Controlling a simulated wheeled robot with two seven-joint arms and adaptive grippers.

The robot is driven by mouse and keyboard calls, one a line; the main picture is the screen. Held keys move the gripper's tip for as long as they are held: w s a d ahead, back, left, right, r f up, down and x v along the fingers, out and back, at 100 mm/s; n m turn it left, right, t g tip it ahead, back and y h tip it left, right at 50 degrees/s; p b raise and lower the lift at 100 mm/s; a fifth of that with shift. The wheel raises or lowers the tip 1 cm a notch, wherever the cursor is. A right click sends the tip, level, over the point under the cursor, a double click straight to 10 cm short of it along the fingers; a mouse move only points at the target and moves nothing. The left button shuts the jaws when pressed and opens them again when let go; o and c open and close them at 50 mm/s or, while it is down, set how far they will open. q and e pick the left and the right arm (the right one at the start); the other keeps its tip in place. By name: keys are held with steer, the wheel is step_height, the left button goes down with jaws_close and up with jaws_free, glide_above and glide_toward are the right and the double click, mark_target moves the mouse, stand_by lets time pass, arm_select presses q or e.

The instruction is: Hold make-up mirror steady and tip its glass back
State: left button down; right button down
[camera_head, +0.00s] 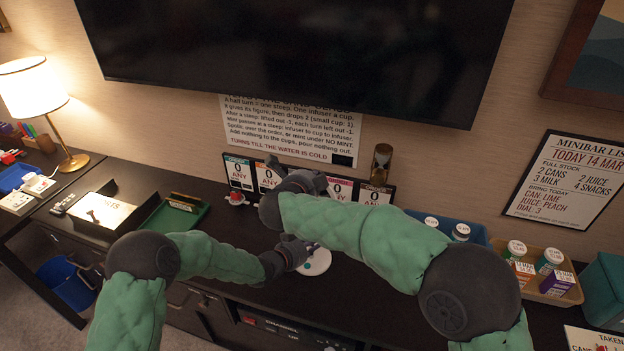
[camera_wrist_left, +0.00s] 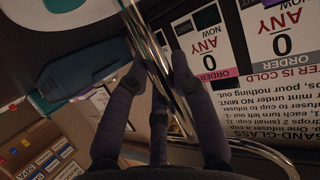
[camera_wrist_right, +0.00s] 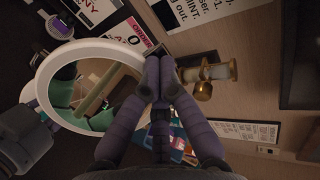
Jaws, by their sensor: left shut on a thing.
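The make-up mirror shows in the right wrist view as a round glass in a white rim (camera_wrist_right: 48,80), with reflections in it. In the head view only its white round base (camera_head: 318,264) shows on the counter; my right arm hides the glass. My left gripper (camera_head: 297,250) is low by the base. In the left wrist view its fingers (camera_wrist_left: 160,78) are shut on the mirror's chrome stand (camera_wrist_left: 145,45). My right gripper (camera_wrist_right: 160,75) has its fingertips together at the rim's right edge; whether they touch it I cannot tell. It also shows in the head view (camera_head: 275,165).
Order cards (camera_head: 240,172) and an hourglass (camera_head: 381,163) stand at the wall behind the mirror. A tan tray (camera_head: 528,290) of cans and cartons is to the right. A green tray (camera_head: 165,222) and a lamp (camera_head: 55,115) are to the left. A television hangs above.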

arm_select(q)
steer(key=shift+s+f, duration=0.15)
stand_by(0.3)
arm_select(e)
steer(key=shift+s+r, duration=0.1)
steer(key=shift+s, duration=0.1)
arm_select(q)
steer(key=shift+f, duration=0.1)
arm_select(e)
steer(key=r+v, duration=0.2)
steer(key=v, duration=0.7)
steer(key=shift+w, duration=0.25)
steer(key=shift+d, duration=0.1)
arm_select(q)
steer(key=c, duration=1)
jaws_free()
steer(key=shift+a+r, duration=0.1)
steer(key=shift+r, duration=0.1)
